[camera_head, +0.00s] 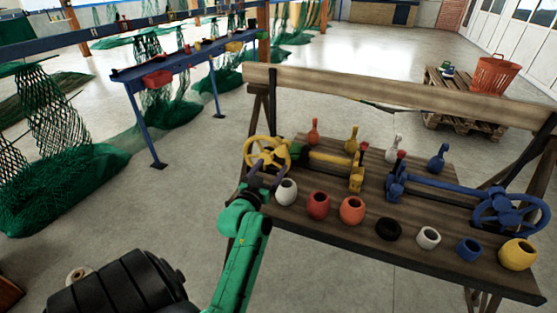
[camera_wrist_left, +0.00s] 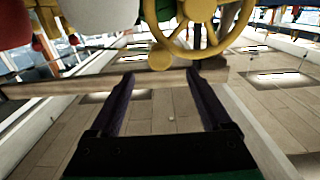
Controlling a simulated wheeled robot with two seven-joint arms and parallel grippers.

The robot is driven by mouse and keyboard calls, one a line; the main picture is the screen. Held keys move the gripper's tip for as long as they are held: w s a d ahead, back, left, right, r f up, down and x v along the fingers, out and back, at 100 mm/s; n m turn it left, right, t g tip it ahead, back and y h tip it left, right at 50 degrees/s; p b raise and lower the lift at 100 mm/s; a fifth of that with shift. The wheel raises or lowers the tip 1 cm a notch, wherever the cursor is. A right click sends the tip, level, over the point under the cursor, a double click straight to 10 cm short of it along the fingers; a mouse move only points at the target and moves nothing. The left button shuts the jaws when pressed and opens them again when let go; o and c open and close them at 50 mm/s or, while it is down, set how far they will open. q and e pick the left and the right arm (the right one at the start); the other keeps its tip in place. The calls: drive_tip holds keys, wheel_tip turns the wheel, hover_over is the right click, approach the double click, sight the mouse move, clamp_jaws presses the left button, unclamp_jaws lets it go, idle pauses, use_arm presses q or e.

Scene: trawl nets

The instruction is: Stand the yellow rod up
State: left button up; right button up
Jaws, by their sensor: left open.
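The yellow rod (camera_head: 335,163) lies nearly level on the wooden bench, between a yellow spoked wheel (camera_head: 268,154) at its left and a yellow bracket (camera_head: 356,178) at its right. My left gripper (camera_head: 267,168) is open at the bench's left end, close to the wheel and overlapping its lower part in the head view. In the left wrist view the open jaws (camera_wrist_left: 163,85) have nothing between them, and the wheel (camera_wrist_left: 197,22) shows beyond the fingertips. I cannot tell whether a finger touches the wheel. My right gripper is not in view.
Several pots, including a white one (camera_head: 287,192) and a red one (camera_head: 318,205), line the front of the bench (camera_head: 330,232). Bottle-shaped pieces (camera_head: 314,132) stand behind. A blue rod with a blue wheel (camera_head: 510,212) lies at the right. Floor left of the bench is open.

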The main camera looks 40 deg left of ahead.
sight(280, 153)
use_arm(q)
drive_tip(key=b+x, duration=0.1)
drive_tip(key=x, duration=0.4)
drive_tip(key=shift+w+a+f+b, duration=0.15)
drive_tip(key=shift+w+a+b, duration=0.05)
drive_tip(key=shift+w+b, duration=0.15)
drive_tip(key=shift+w+a, duration=0.1)
drive_tip(key=shift+w, duration=0.3)
clamp_jaws()
